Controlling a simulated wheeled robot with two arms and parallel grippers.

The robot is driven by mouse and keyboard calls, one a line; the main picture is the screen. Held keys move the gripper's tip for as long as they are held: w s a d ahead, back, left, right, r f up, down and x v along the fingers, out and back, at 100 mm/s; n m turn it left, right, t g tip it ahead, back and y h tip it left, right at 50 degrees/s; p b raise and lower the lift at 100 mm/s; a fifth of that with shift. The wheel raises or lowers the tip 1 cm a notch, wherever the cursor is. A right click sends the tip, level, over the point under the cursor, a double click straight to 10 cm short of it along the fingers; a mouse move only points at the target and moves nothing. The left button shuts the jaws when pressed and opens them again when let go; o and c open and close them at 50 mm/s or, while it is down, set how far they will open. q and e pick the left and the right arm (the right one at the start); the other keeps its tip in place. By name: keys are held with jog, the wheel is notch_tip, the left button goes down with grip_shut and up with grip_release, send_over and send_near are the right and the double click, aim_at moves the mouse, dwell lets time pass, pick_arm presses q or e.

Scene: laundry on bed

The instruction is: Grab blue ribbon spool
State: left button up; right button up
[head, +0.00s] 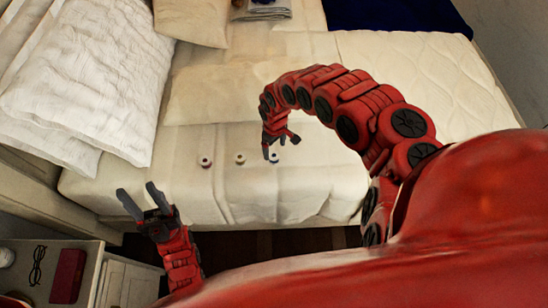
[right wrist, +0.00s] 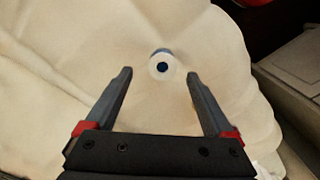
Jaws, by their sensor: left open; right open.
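The blue ribbon spool (head: 273,157) lies on the cream bed cover near the bed's front edge, partly hidden by my right gripper (head: 280,146). In the right wrist view the spool (right wrist: 162,67) shows a pale ring with a dark blue centre. It sits between and slightly beyond the open fingertips of my right gripper (right wrist: 159,76), and neither finger appears to touch it. My left gripper (head: 136,191) is open and empty, off the bed's front edge at the left, far from the spool.
Two similar spools, one reddish (head: 205,160) and one dark-centred (head: 240,159), lie in a row to the left. White pillows (head: 90,75) fill the left of the bed. A nightstand (head: 85,255) with glasses (head: 37,265) and a red book (head: 68,276) stands front left.

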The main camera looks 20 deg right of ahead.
jog(key=shift+s+a+f+p, duration=0.15)
jog(key=shift+f+p, duration=0.1)
jog(key=shift+f, duration=0.75)
jog(key=shift+w+a+f+p, duration=0.1)
jog(key=shift+a+f+p, duration=0.1)
jog(key=shift+f, duration=0.75)
jog(key=shift+d+f, duration=0.2)
jog(key=shift+f, duration=0.5)
jog(key=shift+c, duration=0.3)
grip_shut()
jog(key=shift+r, duration=0.15)
